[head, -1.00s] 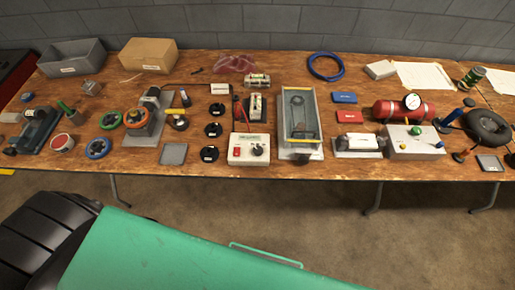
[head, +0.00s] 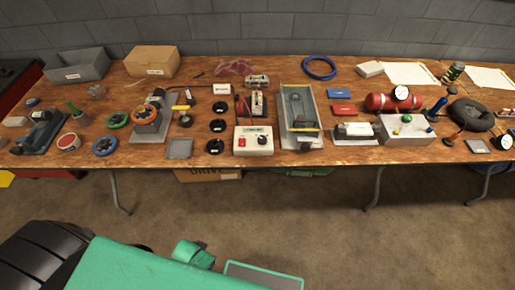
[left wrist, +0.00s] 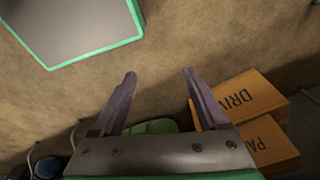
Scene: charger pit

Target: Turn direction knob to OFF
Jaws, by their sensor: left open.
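A white control box (head: 241,147) stands at the front edge of the wooden bench, near its middle. It has a red switch (head: 242,143) on its left and a black knob (head: 262,141) on its right. The knob's markings and setting are too small to read. My left gripper (left wrist: 160,76) shows in the left wrist view, with its two fingers apart and nothing between them. Brown floor lies behind the fingers, and the knob is not in that view. My right gripper is in no frame.
A grey tray-like fixture (head: 288,122) stands right of the control box. Black round pieces (head: 215,146) and a grey plate (head: 179,149) lie to its left. Orange cartons (left wrist: 247,97) are on the floor under the bench (head: 322,161).

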